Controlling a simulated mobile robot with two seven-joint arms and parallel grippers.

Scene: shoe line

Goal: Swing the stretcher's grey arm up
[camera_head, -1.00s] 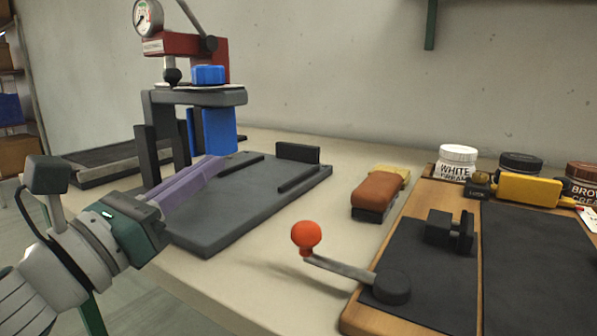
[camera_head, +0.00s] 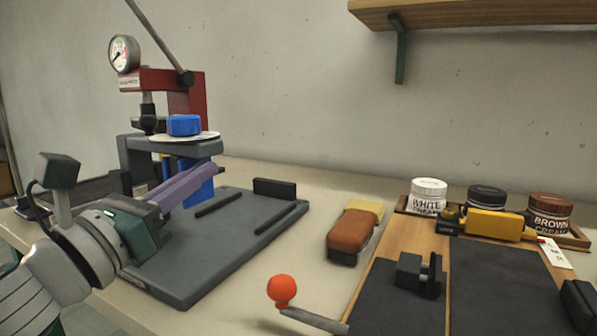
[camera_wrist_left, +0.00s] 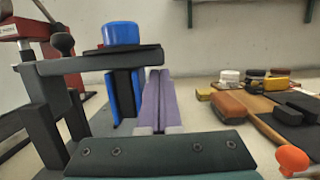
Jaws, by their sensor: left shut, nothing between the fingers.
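The stretcher's grey arm (camera_head: 200,149) lies level across its dark upright posts, with a blue knob (camera_head: 184,125) and a pale disc on top. It also shows in the left wrist view (camera_wrist_left: 90,63). Blue blocks (camera_head: 197,194) hang below the arm, partly hidden by my fingers. My left gripper (camera_head: 212,168) has its purple fingers shut and empty. The tips are close beneath the arm's free end in the head view. Contact cannot be told. My right gripper is out of view.
A red press with a gauge (camera_head: 124,53) stands behind the stretcher. The grey base plate (camera_head: 215,250) is mostly clear. A brown brush (camera_head: 350,236), an orange-knobbed crank (camera_head: 282,290), cream jars (camera_head: 429,195) and a yellow tool (camera_head: 494,224) lie to the right.

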